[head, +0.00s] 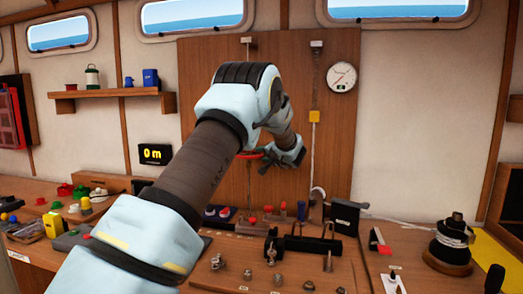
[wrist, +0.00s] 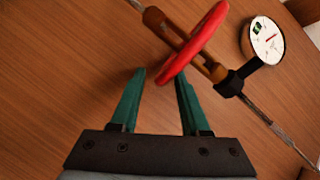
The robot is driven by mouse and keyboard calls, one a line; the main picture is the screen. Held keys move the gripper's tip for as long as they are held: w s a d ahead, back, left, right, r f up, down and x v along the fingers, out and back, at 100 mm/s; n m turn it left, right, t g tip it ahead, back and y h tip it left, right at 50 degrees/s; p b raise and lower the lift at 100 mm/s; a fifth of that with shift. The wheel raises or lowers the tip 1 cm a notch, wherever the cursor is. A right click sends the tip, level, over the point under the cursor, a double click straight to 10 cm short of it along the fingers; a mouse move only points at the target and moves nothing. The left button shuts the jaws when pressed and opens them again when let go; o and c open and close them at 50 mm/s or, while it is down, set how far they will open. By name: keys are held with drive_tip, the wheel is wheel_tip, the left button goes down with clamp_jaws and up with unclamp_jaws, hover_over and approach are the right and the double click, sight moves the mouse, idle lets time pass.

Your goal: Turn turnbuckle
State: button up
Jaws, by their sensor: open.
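The turnbuckle (wrist: 205,62) has a brown-orange body on a thin rod that runs diagonally across the wrist view. In the head view my gripper (head: 266,166) is beside the wheel, in front of the board.
A white dial (wrist: 266,38) with a black arm is beside the turnbuckle. The wall board (head: 330,150) carries a round gauge (head: 342,77) and a second line with a yellow block (head: 314,116).

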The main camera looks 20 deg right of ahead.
drive_tip(key=shift+w+a+f, duration=0.15)
drive_tip(key=shift+w, duration=0.45)
drive_tip(key=c, duration=0.6)
drive_tip(key=shift+s+f, duration=0.1)
clamp_jaws()
